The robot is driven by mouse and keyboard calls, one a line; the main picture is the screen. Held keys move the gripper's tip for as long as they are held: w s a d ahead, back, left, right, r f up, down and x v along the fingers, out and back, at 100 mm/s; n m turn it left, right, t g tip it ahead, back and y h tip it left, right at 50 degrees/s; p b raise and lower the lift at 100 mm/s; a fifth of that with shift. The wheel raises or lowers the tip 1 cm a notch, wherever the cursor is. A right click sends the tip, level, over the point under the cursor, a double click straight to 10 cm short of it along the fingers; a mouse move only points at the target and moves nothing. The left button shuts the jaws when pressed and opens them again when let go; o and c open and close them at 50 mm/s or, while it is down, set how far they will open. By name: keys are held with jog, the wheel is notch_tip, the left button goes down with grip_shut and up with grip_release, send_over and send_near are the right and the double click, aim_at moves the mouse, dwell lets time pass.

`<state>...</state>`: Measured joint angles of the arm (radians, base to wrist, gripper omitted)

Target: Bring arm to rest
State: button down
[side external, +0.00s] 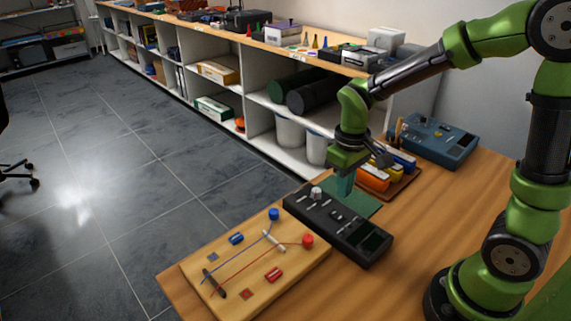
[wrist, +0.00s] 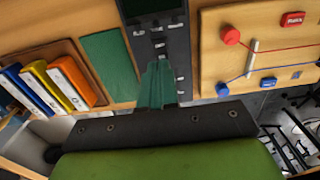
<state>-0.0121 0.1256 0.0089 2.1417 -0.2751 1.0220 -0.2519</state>
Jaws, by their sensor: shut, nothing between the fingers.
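My gripper (side external: 344,188) hangs pointing down above the table (side external: 455,215), over the black panel and the edge of the green sheet. Its green fingers are shut with nothing between them. In the wrist view the fingertips (wrist: 158,68) lie in front of the black panel (wrist: 177,60) and hide part of it. The side view shows the same panel, with sliders, a white knob and a dark screen (side external: 372,243). I cannot tell the exact gap between fingertips and panel. My green and black arm reaches in from the right.
A wooden board (side external: 218,277) with red and blue knobs lies left of the panel. A full shelf (side external: 258,95) runs behind the table. The table's right side is clear.

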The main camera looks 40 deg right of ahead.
jog(key=shift+s+f, duration=0.1)
jog(key=s+a+r+m+t+y, duration=0.1)
jog(key=s+r+m+t, duration=0.1)
jog(key=r, duration=0.4)
jog(key=s+a+r+m+t+y, duration=0.1)
jog(key=s+r+m+t, duration=0.1)
jog(key=s+r+t, duration=0.3)
notch_tip(320, 180, up, 2)
jog(key=shift+s+a+r, duration=0.2)
jog(key=shift+s+a, duration=0.1)
jog(key=shift+s, duration=0.45)
